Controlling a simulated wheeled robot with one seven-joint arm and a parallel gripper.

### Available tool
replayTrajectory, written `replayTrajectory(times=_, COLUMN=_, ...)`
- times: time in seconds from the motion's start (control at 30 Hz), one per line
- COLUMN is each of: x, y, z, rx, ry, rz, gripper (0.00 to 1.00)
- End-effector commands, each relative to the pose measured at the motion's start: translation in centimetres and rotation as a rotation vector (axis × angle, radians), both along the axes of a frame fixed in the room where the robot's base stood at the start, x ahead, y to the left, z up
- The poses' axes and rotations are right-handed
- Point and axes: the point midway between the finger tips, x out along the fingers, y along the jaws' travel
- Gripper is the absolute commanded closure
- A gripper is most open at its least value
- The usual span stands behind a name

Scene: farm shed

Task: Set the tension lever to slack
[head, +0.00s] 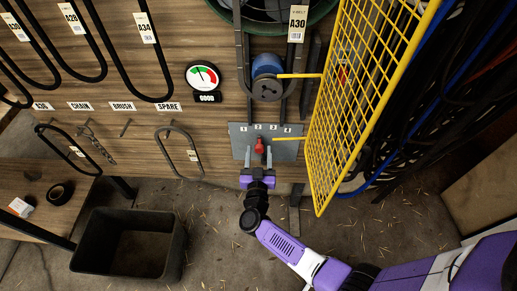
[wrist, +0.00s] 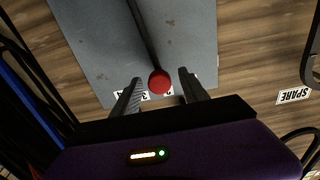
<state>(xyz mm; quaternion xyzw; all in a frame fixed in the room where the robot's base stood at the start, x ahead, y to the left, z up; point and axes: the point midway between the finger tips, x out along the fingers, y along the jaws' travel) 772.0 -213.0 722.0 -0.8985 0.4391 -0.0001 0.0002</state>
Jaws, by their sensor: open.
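The tension lever shows in the wrist view as a dark rod ending in a round red knob (wrist: 159,82). It is mounted on a grey metal plate (wrist: 195,35) on the wood wall. In the head view the red knob (head: 259,145) stands out from the lower middle of the plate (head: 290,148), below a row of small white labels. My gripper (wrist: 159,78) is open, its two dark fingers on either side of the knob with gaps showing. In the head view my gripper (head: 262,157) is just below the knob. White labels beside the knob are partly hidden by my fingers.
A yellow mesh guard (head: 355,90) stands open to the right of the plate. A blue-topped motor pulley (head: 267,78) and a dial gauge (head: 203,77) are above. Belts hang at left. A black bin (head: 128,245) stands on the floor at lower left.

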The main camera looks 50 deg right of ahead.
Motion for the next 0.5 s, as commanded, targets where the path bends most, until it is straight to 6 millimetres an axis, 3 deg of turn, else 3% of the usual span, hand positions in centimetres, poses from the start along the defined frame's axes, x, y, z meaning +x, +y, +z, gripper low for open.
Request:
replayTrajectory(times=0.13, x=0.82, y=-1.11, z=0.0, rx=-0.001, ry=0.0, rz=-0.001, gripper=0.48)
replayTrajectory(times=0.47, x=1.06, y=-1.38, z=-0.02, rx=-0.001, ry=0.001, rz=0.001, gripper=0.48)
replayTrajectory(times=0.5, x=1.05, y=-1.38, z=-0.02, rx=-0.001, ry=0.001, rz=0.001, gripper=0.54)
